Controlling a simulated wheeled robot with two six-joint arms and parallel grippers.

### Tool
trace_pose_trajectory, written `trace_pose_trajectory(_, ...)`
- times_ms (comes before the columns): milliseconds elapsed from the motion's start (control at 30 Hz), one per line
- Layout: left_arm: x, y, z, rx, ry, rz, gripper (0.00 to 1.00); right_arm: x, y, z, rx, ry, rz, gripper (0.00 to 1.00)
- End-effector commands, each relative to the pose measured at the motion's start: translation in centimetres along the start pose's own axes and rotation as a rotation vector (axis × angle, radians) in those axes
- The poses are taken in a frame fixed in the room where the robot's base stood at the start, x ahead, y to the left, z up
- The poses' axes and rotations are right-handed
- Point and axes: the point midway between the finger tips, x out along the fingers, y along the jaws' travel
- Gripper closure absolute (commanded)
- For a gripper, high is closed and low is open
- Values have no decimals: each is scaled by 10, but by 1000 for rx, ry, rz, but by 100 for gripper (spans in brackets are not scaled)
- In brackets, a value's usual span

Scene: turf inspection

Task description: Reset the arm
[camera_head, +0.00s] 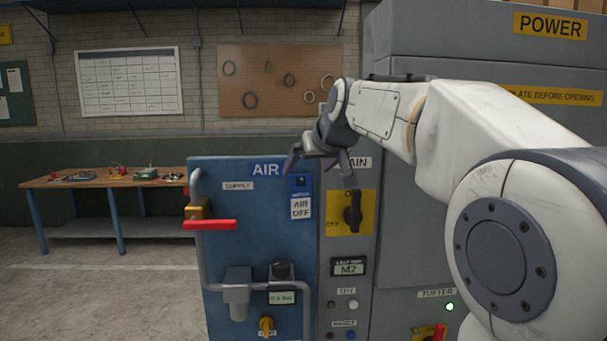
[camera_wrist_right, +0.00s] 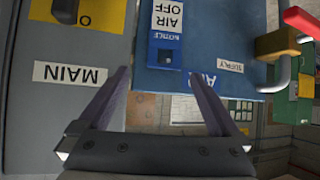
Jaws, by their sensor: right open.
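My right arm comes in from the right in the head view, and its gripper (camera_head: 318,164) hangs in front of the top of the blue air panel (camera_head: 230,255), near the MAIN label. The right wrist view shows this gripper (camera_wrist_right: 163,95) with its two fingers apart and nothing between them. The panel's AIR OFF notice (camera_wrist_right: 167,30) and the white MAIN label (camera_wrist_right: 70,74) lie beyond the fingers, upside down in that view. My left gripper does not show in either view.
A red lever (camera_head: 209,225) sticks out at the panel's left. A black rotary switch (camera_head: 352,211) sits on a yellow plate right of the panel. A grey POWER cabinet (camera_head: 455,45) stands behind my arm. A workbench (camera_head: 105,178) is at the back left; the floor before it is clear.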

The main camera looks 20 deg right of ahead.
Motion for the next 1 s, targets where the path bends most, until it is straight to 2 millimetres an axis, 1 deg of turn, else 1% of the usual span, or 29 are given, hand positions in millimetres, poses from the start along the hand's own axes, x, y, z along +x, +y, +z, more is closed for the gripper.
trace_pose_trajectory(33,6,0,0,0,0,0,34,-12,-1,1,-1,8,0,1)
trace_pose_trajectory(100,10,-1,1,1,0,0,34,-27,-2,1,-1,7,-2,1)
trace_pose_trajectory(200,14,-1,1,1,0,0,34,-47,-3,0,-2,6,-4,1)
trace_pose_trajectory(333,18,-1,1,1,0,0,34,-67,-4,0,-2,4,-6,1)
trace_pose_trajectory(400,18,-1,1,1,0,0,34,-75,-5,0,-1,4,-6,1)
trace_pose_trajectory(500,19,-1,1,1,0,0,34,-80,-5,0,-1,2,-7,1)
trace_pose_trajectory(600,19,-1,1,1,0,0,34,-80,-8,2,-3,-4,-13,1)
trace_pose_trajectory(667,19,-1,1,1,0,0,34,-76,-15,9,-8,-22,-28,1)
trace_pose_trajectory(767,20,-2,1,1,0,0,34,-60,-43,38,-28,-89,-81,1)
trace_pose_trajectory(833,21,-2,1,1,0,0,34,-47,-72,72,-55,-162,-134,1)
trace_pose_trajectory(867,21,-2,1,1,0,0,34,-42,-86,90,-69,-199,-158,1)
trace_pose_trajectory(900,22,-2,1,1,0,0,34,-37,-104,114,-89,-248,-189,1)
trace_pose_trajectory(967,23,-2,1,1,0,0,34,-32,-129,153,-126,-322,-234,1)
trace_pose_trajectory(1000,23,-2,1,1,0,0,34,-31,-145,180,-151,-373,-260,1)
